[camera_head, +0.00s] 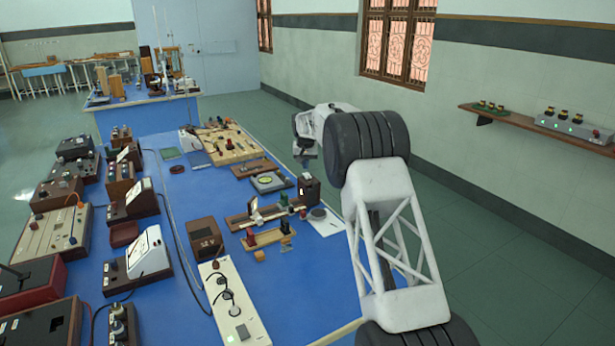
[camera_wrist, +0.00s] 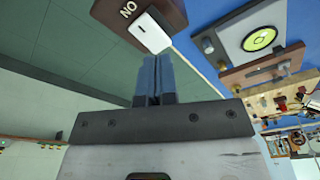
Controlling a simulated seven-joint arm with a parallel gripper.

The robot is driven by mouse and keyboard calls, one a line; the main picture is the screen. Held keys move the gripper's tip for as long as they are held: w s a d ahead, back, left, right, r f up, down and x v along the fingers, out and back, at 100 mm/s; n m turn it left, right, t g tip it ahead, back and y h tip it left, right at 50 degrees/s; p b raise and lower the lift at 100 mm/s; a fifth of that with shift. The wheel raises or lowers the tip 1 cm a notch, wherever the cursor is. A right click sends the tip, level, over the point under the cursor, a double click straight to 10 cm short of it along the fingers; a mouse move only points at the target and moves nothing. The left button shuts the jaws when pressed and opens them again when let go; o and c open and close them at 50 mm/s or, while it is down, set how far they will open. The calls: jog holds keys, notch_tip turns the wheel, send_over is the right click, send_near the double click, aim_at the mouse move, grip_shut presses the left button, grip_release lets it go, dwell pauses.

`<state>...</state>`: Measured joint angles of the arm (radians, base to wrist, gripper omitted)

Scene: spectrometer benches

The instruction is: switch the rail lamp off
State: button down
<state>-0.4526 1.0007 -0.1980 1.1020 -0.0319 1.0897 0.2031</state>
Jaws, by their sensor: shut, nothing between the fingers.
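The rail lamp is a dark brown box (camera_head: 308,188) at the right end of the wooden rail on the blue bench. In the wrist view its dark face (camera_wrist: 112,14) fills the top, with a white rocker switch (camera_wrist: 151,31) and white letters that read as ON upside down. I cannot tell which side of the rocker is pressed. My gripper (camera_wrist: 156,62) is shut and empty, its blue-grey fingertips just below the rocker in the picture. Whether they touch it I cannot tell. In the head view my gripper (camera_head: 305,160) hangs above and behind the lamp box.
The wooden rail (camera_head: 238,220) carries several holders. A round-dial instrument (camera_head: 270,182) lies near the lamp, and a wooden board (camera_head: 232,146) with parts lies behind. Meters and boxes crowd the bench's left side. The green floor right of the bench is clear.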

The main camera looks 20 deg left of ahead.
aim_at(306, 174)
jog(key=shift+f, duration=1.25)
dwell(1.2)
jog(key=shift+r, duration=3.5)
